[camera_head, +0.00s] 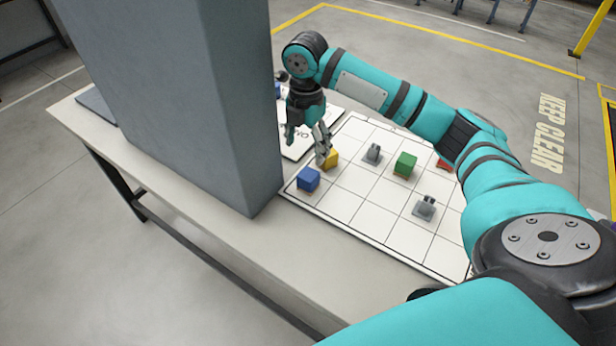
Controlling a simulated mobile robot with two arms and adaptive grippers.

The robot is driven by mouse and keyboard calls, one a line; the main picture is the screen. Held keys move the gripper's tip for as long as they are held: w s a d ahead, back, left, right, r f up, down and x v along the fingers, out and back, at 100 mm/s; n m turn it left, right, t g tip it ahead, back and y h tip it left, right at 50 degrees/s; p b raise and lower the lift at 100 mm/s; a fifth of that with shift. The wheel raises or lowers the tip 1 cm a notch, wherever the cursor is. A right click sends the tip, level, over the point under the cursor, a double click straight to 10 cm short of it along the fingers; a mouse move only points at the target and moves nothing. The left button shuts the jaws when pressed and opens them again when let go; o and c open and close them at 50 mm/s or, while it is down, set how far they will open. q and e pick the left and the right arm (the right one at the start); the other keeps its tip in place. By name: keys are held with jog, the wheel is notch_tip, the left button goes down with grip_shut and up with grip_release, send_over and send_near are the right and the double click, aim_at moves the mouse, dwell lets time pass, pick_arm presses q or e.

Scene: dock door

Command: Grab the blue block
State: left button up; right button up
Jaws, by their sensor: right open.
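A blue block (308,180) sits on the near left corner of a white gridded board (341,205) on the table. My right gripper (308,150) is open and points down, just behind the blue block in the picture. One of its fingers is close to a yellow block (331,159); I cannot tell whether they touch. Another bit of blue (278,90) shows behind the gripper, mostly hidden by the grey pillar and my arm. My left gripper is not in view.
A large grey pillar (190,100) stands on the table left of the board. A green block (405,164), two grey parts (373,153) (425,207) and a partly hidden red block (445,164) are on the board. The table's (262,246) front strip is clear.

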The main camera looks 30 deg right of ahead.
send_over(308, 174)
jog(key=f, duration=0.5)
jog(key=shift+s+a+f, duration=0.25)
jog(key=shift+a+f, duration=0.1)
jog(key=shift+f, duration=0.05)
notch_tip(308, 174, down, 2)
jog(key=shift+f+p, duration=0.15)
jog(key=shift+p, duration=0.2)
jog(key=shift+f, duration=0.25)
jog(key=f, duration=0.2)
jog(key=f+p, duration=0.1)
jog(key=shift+w+d+f, duration=0.2)
jog(key=shift+d+f, duration=0.15)
jog(key=shift+d, duration=0.05)
jog(key=shift+f, duration=0.5)
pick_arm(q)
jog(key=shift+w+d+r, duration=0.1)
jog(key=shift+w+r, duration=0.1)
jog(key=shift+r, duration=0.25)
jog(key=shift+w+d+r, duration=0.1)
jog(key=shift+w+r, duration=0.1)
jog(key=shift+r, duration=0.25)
pick_arm(e)
jog(key=c, duration=1.3)
jog(key=shift+o, duration=0.2)
jog(key=shift+r, duration=0.1)
